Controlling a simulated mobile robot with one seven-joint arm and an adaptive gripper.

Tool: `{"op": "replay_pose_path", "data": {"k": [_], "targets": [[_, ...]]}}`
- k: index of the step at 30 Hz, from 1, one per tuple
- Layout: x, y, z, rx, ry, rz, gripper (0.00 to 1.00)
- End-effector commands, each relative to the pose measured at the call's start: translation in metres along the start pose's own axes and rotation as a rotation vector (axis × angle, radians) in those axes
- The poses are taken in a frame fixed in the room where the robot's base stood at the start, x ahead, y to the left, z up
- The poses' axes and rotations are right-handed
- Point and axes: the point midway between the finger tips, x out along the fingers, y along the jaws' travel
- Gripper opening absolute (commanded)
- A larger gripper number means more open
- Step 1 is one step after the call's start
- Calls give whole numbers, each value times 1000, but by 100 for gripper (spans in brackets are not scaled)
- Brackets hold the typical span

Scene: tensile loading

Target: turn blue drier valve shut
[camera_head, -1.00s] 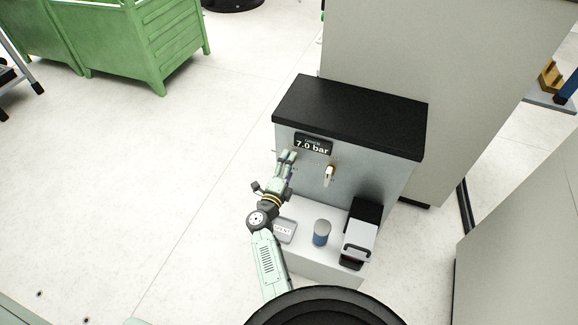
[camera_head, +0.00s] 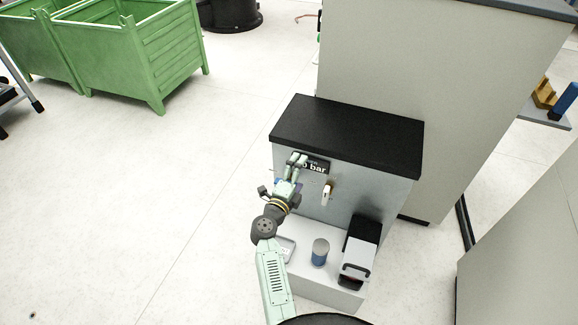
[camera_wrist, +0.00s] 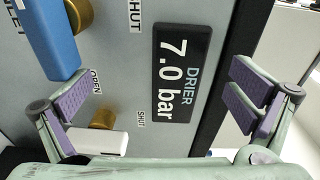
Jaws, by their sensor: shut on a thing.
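The blue valve handle (camera_wrist: 52,38) is at the upper left of the wrist view, on a brass stem with a "SHUT" label to its right. Its lower end is close to the tip of my gripper's left finger; I cannot tell if they touch. My gripper (camera_wrist: 165,85) has its fingers spread wide at the front panel, with nothing visible between the pads. In the head view my gripper (camera_head: 297,160) covers part of the drier display. The display (camera_wrist: 178,75) reads "DRIER 7.0 bar" and lies between and behind the fingers.
A white handle (camera_wrist: 95,143) on a brass stem, with "OPEN" and "SHUT" labels, is beside the left finger. The drier's ledge carries a blue-and-grey can (camera_head: 320,252) and a black-and-white device (camera_head: 358,258). A tall grey cabinet (camera_head: 420,90) stands behind.

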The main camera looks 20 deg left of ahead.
Motion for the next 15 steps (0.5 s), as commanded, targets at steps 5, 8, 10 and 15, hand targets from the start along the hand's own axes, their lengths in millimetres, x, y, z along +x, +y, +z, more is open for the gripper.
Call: {"op": "replay_pose_path", "data": {"k": [5, 8, 10, 15], "targets": [[-9, -30, 42, 46, -93, -39, 87], [-9, -29, 42, 47, -94, -38, 87], [-2, -9, 7, 13, -15, -5, 87], [-10, -6, 3, 6, -9, -1, 87]]}}
